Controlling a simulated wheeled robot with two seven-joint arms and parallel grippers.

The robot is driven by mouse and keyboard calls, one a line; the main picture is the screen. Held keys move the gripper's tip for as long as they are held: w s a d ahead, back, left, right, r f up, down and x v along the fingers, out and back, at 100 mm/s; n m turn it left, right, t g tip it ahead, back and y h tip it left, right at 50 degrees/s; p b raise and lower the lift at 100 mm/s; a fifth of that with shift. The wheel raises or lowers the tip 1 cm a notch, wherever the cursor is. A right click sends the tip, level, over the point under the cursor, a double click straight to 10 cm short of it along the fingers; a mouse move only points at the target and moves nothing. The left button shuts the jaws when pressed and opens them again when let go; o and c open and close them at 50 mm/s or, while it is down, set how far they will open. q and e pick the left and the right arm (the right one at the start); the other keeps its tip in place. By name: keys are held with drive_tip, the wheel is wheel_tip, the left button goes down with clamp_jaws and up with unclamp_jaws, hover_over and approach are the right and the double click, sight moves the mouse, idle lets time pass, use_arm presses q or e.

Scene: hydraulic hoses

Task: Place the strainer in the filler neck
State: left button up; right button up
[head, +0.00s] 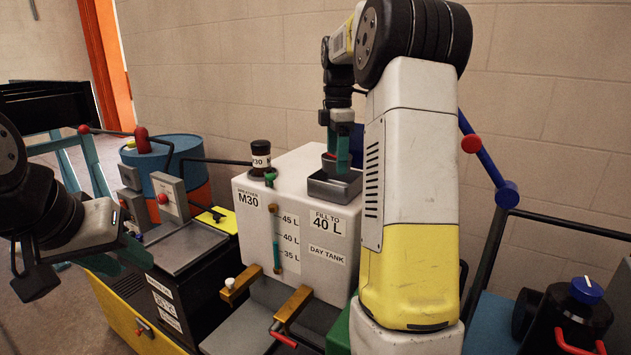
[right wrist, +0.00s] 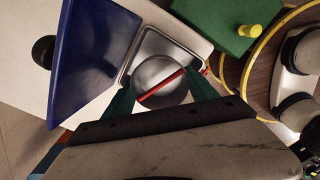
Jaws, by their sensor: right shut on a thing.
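My right gripper (head: 341,156) points down over the square metal tray-like opening (head: 333,187) on the right of the white day tank's top. In the right wrist view its teal fingers (right wrist: 160,86) sit on either side of a round grey metal bowl with a red bar across it, which looks like the strainer (right wrist: 153,72). The gripper is shut on it. The bowl lies within the square metal rim (right wrist: 149,36); whether it is seated cannot be told. A filler neck below it is hidden. My left gripper (head: 122,256) is at the far left, empty, its finger gap unclear.
A blue-and-orange drum (head: 170,155) and a black metal-topped unit (head: 185,248) stand left. A blue panel (right wrist: 85,55) lies close beside the rim in the right wrist view.

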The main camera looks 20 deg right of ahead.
drive_tip(key=shift+f, duration=2.95)
drive_tip(key=shift+f, duration=0.1)
drive_tip(key=o, duration=1.1)
